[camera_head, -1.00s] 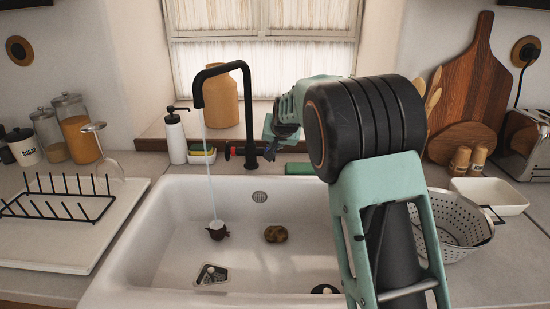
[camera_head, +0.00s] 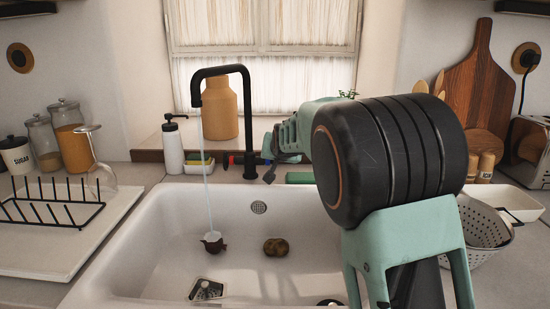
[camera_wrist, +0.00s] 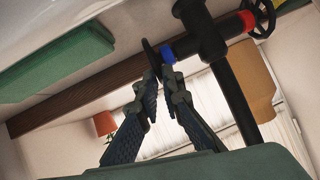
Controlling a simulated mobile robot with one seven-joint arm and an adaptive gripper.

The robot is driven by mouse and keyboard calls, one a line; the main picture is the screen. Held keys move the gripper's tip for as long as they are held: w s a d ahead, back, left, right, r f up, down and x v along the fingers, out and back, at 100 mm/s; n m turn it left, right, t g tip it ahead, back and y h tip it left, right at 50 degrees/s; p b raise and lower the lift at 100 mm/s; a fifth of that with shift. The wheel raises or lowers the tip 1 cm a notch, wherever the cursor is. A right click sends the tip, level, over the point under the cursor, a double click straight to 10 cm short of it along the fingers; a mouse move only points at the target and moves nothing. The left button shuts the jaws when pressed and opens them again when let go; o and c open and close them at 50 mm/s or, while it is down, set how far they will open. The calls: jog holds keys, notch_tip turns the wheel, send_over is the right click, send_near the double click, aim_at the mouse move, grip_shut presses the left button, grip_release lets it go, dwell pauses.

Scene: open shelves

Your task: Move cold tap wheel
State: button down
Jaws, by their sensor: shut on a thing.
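The black tap (camera_head: 248,130) stands behind the white sink (camera_head: 140,240), with water running from its spout. Its hot side wheel with a red collar shows left of the post (camera_head: 227,160) and at the upper right in the wrist view (camera_wrist: 262,18). The cold tap wheel (camera_wrist: 151,56) is a thin black disc beside a blue collar (camera_wrist: 167,54). My gripper (camera_wrist: 161,78) is shut on the cold tap wheel, with the fingertips at its rim. In the head view my gripper (camera_head: 268,170) is just right of the tap post, and the wheel is mostly hidden.
A soap bottle (camera_head: 173,148) and a sponge tray (camera_head: 198,164) stand left of the tap. A green block (camera_head: 299,177) lies close to its right. A tan vase (camera_head: 220,108) is on the sill. A colander (camera_head: 483,235) sits at the right. A small cup (camera_head: 213,243) and brown objects (camera_head: 277,247) lie in the sink.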

jog(key=c, duration=2.1)
grip_release()
jog(key=v, duration=1.2)
jog(key=shift+s, duration=0.1)
